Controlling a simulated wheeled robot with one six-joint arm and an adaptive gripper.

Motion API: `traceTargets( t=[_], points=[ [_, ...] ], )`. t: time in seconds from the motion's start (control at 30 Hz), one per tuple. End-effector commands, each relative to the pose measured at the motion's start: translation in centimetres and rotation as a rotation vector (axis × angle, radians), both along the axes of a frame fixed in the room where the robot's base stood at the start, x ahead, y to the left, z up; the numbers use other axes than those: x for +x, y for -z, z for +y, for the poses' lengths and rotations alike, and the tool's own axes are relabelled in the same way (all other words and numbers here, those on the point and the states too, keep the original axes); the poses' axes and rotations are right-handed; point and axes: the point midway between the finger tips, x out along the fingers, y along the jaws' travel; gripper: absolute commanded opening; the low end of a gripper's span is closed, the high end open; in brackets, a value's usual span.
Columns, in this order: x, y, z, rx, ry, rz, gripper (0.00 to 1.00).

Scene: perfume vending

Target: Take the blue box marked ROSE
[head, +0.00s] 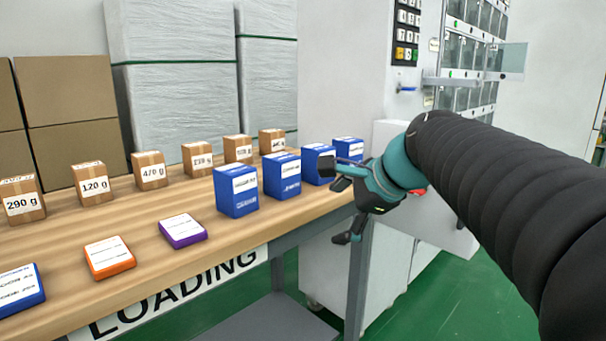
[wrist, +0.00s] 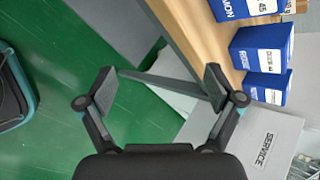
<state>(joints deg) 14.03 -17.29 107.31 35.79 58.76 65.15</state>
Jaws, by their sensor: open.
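Several blue boxes with white labels stand in a row on the wooden bench. In the head view they are the nearest blue box (head: 237,203), a second (head: 282,184), a third (head: 312,169) partly behind my gripper, and a far one (head: 348,144). The wrist view shows a blue box (wrist: 236,12) whose label ends in "MON", a middle blue box (wrist: 262,58) and a lower blue box (wrist: 268,96). My gripper (head: 343,204) is open and empty at the bench's front edge, beside the row; its fingers also show in the wrist view (wrist: 160,84).
Brown weight-marked cartons (head: 150,172) line the back of the wooden bench (head: 130,225). An orange packet (head: 110,258), a purple packet (head: 183,231) and a flat blue packet (head: 20,290) lie at the front. A vending cabinet (head: 470,60) stands beyond. Green floor (wrist: 60,140) is clear below.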

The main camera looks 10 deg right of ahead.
Motion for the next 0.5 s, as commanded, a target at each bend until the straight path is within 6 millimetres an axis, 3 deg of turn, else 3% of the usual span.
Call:
traceTargets(
  t=[0.03, 0.2, 0.33, 0.5],
  points=[
    [2.3, -0.8, -0.9, 0.121, 0.093, 0.017, 0.92],
    [8.0, -5.0, -3.2, 0.527, 0.337, 0.086, 0.92],
    [10.7, -7.3, -4.8, 0.755, 0.447, 0.135, 0.92],
    [12.4, -8.9, -5.9, 0.907, 0.507, 0.176, 0.92]
  ],
)
